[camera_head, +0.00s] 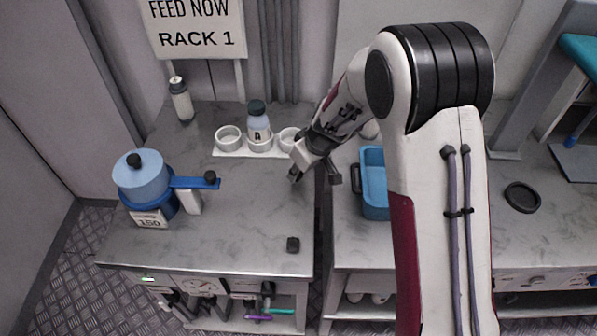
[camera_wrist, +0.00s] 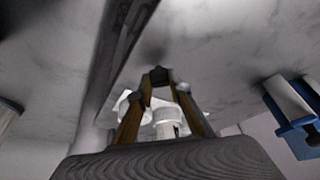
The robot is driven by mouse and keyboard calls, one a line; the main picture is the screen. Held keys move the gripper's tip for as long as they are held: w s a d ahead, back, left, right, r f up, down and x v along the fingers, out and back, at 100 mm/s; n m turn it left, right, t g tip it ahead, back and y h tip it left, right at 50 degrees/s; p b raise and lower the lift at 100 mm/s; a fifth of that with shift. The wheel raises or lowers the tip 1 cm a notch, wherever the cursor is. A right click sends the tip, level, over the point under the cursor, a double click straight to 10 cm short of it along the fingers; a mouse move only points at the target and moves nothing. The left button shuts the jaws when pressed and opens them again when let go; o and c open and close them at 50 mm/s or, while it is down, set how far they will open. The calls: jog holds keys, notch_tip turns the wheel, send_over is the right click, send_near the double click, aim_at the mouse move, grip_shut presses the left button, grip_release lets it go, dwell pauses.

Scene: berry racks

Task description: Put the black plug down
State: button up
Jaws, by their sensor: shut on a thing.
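My gripper (camera_head: 296,172) hangs over the right part of the left counter, in front of the white cup rack. In the wrist view its two fingers (camera_wrist: 160,88) come together on a small dark piece, the black plug (camera_wrist: 158,74). The plug is held at the fingertips. In the head view the plug is hard to tell apart from the dark fingers.
The white rack (camera_head: 245,153) with cups and a dark-capped bottle (camera_head: 258,118) stands behind. A blue pot device (camera_head: 145,185) stands left, a capped bottle (camera_head: 181,103) at the back. A blue bin (camera_head: 374,200) is right, across a gap. The middle counter is clear.

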jog(key=shift+f, duration=0.3)
jog(key=shift+f, duration=0.1)
jog(key=o, duration=0.7)
jog(key=shift+v, duration=6.1)
